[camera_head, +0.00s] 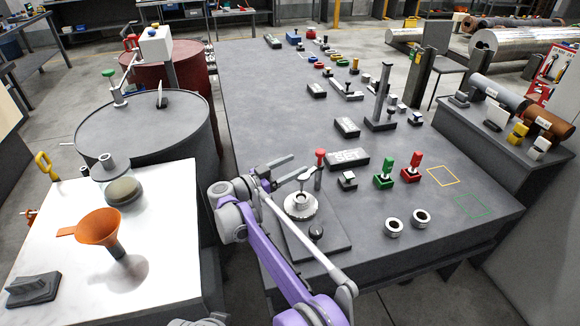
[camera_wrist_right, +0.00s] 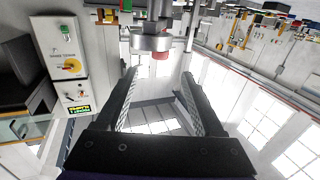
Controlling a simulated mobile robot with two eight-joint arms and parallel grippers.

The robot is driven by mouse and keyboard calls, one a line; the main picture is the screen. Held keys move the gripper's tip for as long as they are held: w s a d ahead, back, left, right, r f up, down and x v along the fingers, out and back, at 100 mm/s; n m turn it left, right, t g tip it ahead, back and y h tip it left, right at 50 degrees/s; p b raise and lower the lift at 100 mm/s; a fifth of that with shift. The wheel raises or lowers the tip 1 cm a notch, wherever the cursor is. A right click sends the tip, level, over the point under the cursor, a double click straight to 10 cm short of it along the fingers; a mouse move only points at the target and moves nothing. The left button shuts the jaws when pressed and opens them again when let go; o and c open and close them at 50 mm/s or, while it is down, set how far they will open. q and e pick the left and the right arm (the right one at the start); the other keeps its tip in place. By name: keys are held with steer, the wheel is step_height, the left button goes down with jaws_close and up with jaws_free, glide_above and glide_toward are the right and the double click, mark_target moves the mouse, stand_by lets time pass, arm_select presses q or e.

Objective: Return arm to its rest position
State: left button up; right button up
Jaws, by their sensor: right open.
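My right arm rises from the bottom of the head view, purple and grey, and bends near the bench's left edge. My right gripper (camera_head: 290,176) shows small and dark at its end, above a bench fixture with a round metal flange (camera_head: 301,205). In the right wrist view the two black fingers of the gripper (camera_wrist_right: 158,78) are spread apart with nothing between them. A grey round part with a red end (camera_wrist_right: 153,44) shows past the fingertips; I cannot tell how far off it is. My left gripper is not in view.
A red-topped post (camera_head: 320,156) stands close to the gripper. A white table (camera_head: 170,255) with an orange funnel (camera_head: 99,231) and the dark barrel (camera_head: 150,128) lie left. Two metal rings (camera_head: 393,226) and red (camera_head: 412,170) and green (camera_head: 384,173) blocks stand right on the grey bench.

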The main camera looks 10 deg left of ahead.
steer(key=shift+w+d, duration=0.1)
steer(key=shift+d, duration=0.05)
steer(key=w+d+r+n+t+y+p, duration=0.1)
steer(key=w+d+r+n+t+y, duration=0.15)
steer(key=r, duration=0.45)
steer(key=w+d+r+n+t+y+p, duration=0.1)
steer(key=w+d+r+t+y+p, duration=0.15)
steer(key=r, duration=0.55)
steer(key=s+d+r+n+y+p, duration=0.2)
steer(key=s+d+r+n+y, duration=0.4)
steer(key=y, duration=0.4)
steer(key=s+d+f+g+p, duration=0.2)
steer(key=s+d+f+g, duration=0.2)
steer(key=s, duration=0.9)
steer(key=s+d+f+g+h+p, duration=0.1)
steer(key=s+d+f+g, duration=0.3)
steer(key=s+d+f, duration=0.4)
steer(key=s+d+f+g+h+p, duration=0.1)
steer(key=s+d+f+g, duration=0.3)
steer(key=s, duration=1.4)
step_height(320, 180, down, 4)
steer(key=shift+s+d+f+m+g+p, duration=0.1)
steer(key=shift+s+d+m+g+p, duration=0.25)
steer(key=shift+d+p, duration=0.7)
steer(key=shift+d, duration=0.1)
